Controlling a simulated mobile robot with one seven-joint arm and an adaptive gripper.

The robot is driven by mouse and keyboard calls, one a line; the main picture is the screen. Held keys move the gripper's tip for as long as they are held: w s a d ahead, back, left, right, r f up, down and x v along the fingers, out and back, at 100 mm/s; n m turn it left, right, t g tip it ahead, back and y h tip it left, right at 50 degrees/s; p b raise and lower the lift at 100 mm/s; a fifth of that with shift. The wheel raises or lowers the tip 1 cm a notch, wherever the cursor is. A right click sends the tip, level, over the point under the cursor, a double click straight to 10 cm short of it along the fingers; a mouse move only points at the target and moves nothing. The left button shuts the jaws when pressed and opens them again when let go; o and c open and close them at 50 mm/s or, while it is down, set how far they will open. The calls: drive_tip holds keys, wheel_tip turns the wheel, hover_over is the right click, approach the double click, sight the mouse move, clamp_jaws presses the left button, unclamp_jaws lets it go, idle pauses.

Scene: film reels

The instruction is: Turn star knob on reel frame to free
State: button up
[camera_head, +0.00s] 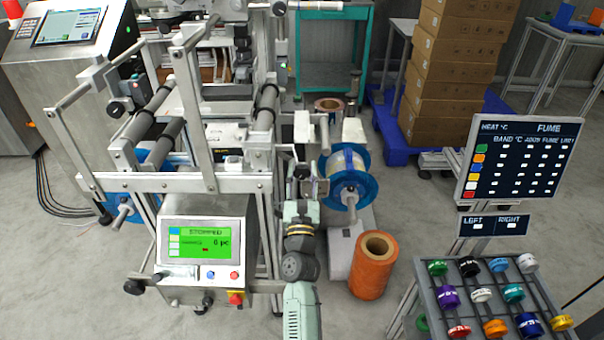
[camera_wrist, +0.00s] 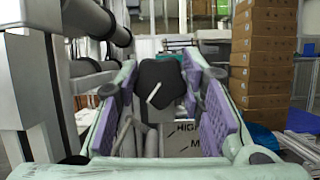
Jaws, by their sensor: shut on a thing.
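The star knob (camera_wrist: 162,82) is black with rounded lobes and a short white line slanting down to the left. It sits at the far end between the two purple-padded fingers of my gripper (camera_wrist: 161,74), which is shut on it in the wrist view. Below the knob is a grey plate (camera_wrist: 188,143) with the letters "HIGH" and "M"; the rest of its lettering is hidden. In the head view my gripper (camera_head: 301,188) is at the right side of the reel frame (camera_head: 265,185), left of a blue-flanged reel (camera_head: 348,172). The knob cannot be made out there.
The machine's screen (camera_head: 205,241) is green and reads "STOPPED". An orange roll (camera_head: 373,265) stands on the floor right of my arm. A sign board (camera_head: 520,158) and a rack of coloured rolls (camera_head: 440,300) are at the right. Metal posts and rollers (camera_wrist: 85,20) are close on the left in the wrist view.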

drive_tip(key=n+b, duration=0.2)
drive_tip(key=b, duration=0.1)
drive_tip(key=shift+d+f+y, duration=0.1)
drive_tip(key=shift+f+y, duration=0.25)
drive_tip(key=shift+y, duration=0.05)
drive_tip(key=shift+n+y+b, duration=0.4)
drive_tip(key=shift+n+b, duration=0.1)
drive_tip(key=shift+b, duration=0.45)
drive_tip(key=shift+r+n+y+b, duration=0.15)
drive_tip(key=shift+n+y+b, duration=0.45)
drive_tip(key=shift+n+b, duration=0.5)
drive_tip(key=shift+r+n+y, duration=0.2)
drive_tip(key=shift+n+y, duration=0.1)
drive_tip(key=shift+n, duration=0.6)
drive_tip(key=o, duration=1.2)
drive_tip(key=shift+c, duration=0.2)
